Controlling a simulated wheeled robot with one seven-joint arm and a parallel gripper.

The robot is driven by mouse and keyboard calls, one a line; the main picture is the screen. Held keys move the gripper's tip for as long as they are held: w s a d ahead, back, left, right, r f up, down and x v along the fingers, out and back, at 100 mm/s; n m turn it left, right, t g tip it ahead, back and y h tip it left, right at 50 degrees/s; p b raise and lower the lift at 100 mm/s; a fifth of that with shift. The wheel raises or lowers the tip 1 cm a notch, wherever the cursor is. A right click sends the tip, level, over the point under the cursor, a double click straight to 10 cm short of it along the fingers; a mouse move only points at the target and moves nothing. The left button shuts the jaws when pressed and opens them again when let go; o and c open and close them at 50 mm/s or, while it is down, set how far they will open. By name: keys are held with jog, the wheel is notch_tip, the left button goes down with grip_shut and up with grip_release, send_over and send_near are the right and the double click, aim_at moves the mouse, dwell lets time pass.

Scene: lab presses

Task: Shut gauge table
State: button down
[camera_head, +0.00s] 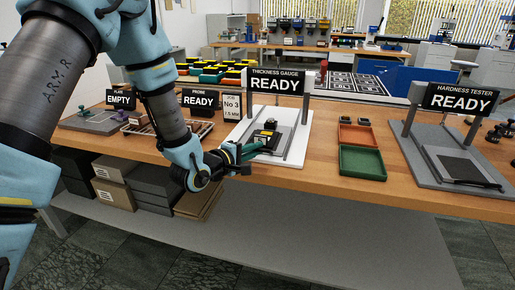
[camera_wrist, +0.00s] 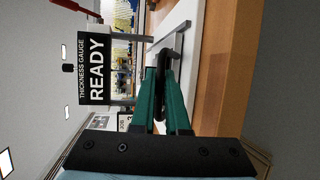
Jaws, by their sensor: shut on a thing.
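The thickness gauge (camera_head: 292,147) stands on the bench with a white base, two upright rails and a sign reading READY. Its dark table (camera_head: 266,133), with a small yellow-marked item on it, sits low between the rails. My gripper (camera_head: 258,147) is at the near left edge of that table, with its green fingers reaching in from the left. In the wrist view the fingers (camera_wrist: 164,72) are closed together on a dark handle (camera_wrist: 165,57) at the gauge. The fingers hide part of the handle. The gauge sign (camera_wrist: 97,68) appears sideways there.
Left of the gauge are a READY station (camera_head: 199,99) and an EMPTY station (camera_head: 121,98). To the right are a green tray (camera_head: 362,163), an orange tray (camera_head: 357,136) and the hardness tester (camera_head: 450,150). Boxes (camera_head: 117,195) sit on the shelf below. Bench wood between gauge and trays is bare.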

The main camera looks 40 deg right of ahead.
jog(key=shift+s+a, duration=0.3)
jog(key=shift+a, duration=0.2)
jog(key=c, duration=0.9)
grip_release()
jog(key=shift+a, duration=0.1)
jog(key=b+v, duration=0.2)
jog(key=v, duration=0.8)
jog(key=shift+a+r+b, duration=0.1)
jog(key=shift+a+b, duration=0.2)
jog(key=shift+a, duration=0.05)
